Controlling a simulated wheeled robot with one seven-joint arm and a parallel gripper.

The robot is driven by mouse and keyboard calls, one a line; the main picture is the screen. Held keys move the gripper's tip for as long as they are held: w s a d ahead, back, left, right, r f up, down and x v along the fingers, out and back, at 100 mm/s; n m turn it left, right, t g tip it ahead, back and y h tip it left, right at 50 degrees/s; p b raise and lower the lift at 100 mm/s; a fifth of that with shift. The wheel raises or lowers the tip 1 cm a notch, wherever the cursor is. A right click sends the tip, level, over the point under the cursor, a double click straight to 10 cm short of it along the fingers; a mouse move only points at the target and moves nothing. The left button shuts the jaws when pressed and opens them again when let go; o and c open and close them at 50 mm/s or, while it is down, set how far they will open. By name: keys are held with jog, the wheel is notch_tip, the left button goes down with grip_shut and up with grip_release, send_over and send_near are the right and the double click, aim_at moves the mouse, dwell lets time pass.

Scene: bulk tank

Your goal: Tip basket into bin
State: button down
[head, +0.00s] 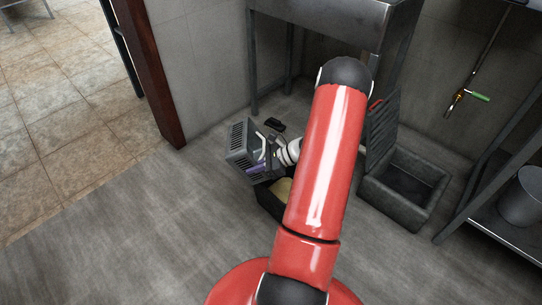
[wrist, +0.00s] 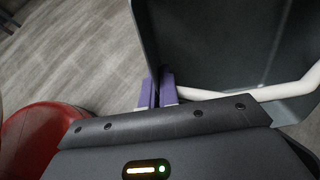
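The grey slotted basket (head: 240,139) is tilted on its side, off the floor, left of my arm in the head view. Its smooth grey inside (wrist: 215,40) fills the upper right of the wrist view, and the part I see is empty. My gripper (head: 257,168) has purple fingers, close together at the basket's white handle (wrist: 245,95); in the wrist view my gripper (wrist: 159,90) appears shut on it. A dark open bin (head: 268,200) with a tan inside or contents stands below the basket, partly hidden by my red arm.
A dark grey box (head: 405,190) with its lid raised stands right of my arm. A small black object (head: 275,125) lies on the floor behind the basket. A steel sink stand (head: 325,20) is at the back, a metal shelf (head: 500,235) at the right. The left floor is clear.

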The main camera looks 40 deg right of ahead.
jog(key=shift+s+d+f+g+h+p, duration=0.55)
jog(key=shift+g+h+p, duration=0.7)
jog(key=shift+h+p, duration=0.25)
jog(key=shift+s+d+f+g+h+p, duration=0.4)
jog(key=shift+d+f+g+h+p, duration=0.15)
jog(key=shift+g+h+p, duration=0.9)
jog(key=shift+s+d+f+g+h+p, duration=0.45)
jog(key=shift+f+g+h+p, duration=0.2)
jog(key=shift+g+h+p, duration=0.7)
jog(key=shift+h, duration=0.4)
